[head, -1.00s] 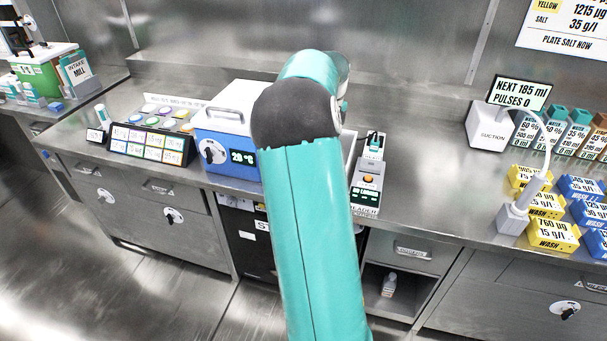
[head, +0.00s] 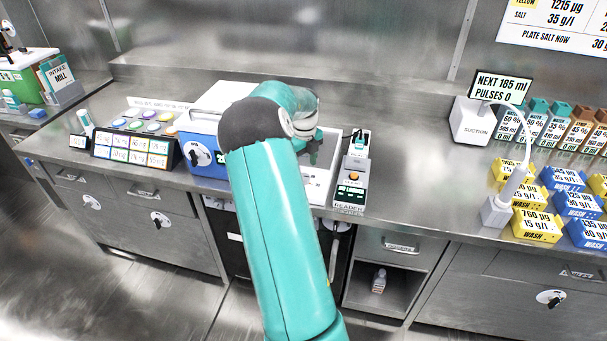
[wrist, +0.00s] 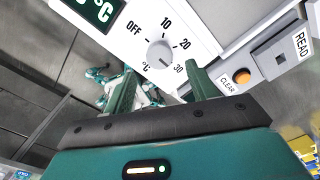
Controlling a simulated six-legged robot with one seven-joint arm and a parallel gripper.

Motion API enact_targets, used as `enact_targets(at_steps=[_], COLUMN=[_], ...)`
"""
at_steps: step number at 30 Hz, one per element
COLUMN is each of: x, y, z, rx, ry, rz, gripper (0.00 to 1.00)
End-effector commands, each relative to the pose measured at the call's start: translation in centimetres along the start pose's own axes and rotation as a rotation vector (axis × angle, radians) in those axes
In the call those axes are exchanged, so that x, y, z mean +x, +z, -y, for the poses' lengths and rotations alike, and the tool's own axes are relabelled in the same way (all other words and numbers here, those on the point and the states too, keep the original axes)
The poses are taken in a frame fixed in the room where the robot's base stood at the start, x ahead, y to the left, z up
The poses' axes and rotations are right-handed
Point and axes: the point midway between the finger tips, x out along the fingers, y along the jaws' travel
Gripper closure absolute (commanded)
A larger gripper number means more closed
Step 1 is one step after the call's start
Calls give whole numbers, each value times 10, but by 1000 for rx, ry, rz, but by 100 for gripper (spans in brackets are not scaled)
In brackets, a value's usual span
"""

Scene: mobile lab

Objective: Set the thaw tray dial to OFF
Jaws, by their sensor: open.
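The thaw tray (head: 319,190) is a pale, shallow unit on the counter, partly hidden by my arm in the head view. In the wrist view its white panel (wrist: 201,29) carries a round grey dial (wrist: 160,52) with marks OFF, 10, 20, 30 and °C. I cannot read the dial's pointer clearly. In the head view my gripper (head: 314,152) is over the tray, partly hidden.
The reader (head: 352,184) stands close to the tray's right; its orange CLEAR button (wrist: 241,76) is near my right finger. A blue box with its own dial (head: 199,155) stands on the left. Open counter lies between the reader and the suction unit (head: 473,122).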

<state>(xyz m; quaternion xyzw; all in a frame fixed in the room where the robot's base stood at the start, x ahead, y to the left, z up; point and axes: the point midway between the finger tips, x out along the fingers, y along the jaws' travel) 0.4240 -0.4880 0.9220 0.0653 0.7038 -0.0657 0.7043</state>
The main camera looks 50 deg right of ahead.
Motion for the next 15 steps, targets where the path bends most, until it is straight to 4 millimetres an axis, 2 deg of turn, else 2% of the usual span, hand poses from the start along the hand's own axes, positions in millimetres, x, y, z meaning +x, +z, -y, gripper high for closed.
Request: enact_targets(at_steps=[1,6,15], x=[11,37,48], y=[0,1,2], z=[0,-1,-1], rx=[0,-2,-3], ry=[2,2,0], rz=[-3,-2,0], gripper=[43,43,43])
